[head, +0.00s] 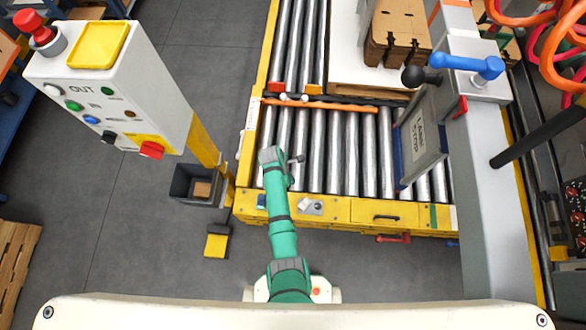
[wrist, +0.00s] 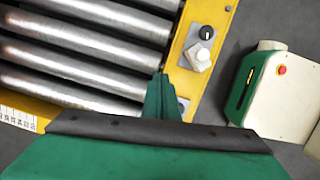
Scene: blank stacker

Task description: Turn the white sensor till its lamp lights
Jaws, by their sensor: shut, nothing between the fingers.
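The white sensor (head: 304,203) sits on the yellow front rail of the roller conveyor, beside a grey plate with a dark knob (head: 318,207). In the wrist view the white sensor (wrist: 200,60) is a small block, turned at an angle on its grey plate, with the black knob (wrist: 206,32) just above it. I see no lit lamp on it. My gripper (head: 298,159) is over the rollers, behind the rail and apart from the sensor. In the wrist view the green fingers of my gripper (wrist: 159,80) are together and empty, left of and below the sensor.
Metal rollers (head: 330,150) lie under and around my gripper. A grey post with a blue handle (head: 468,65) and a hanging sign panel (head: 420,135) stand to the right. A control box (head: 110,85) stands at the left, above a dark bin (head: 198,186). Floor at left is partly clear.

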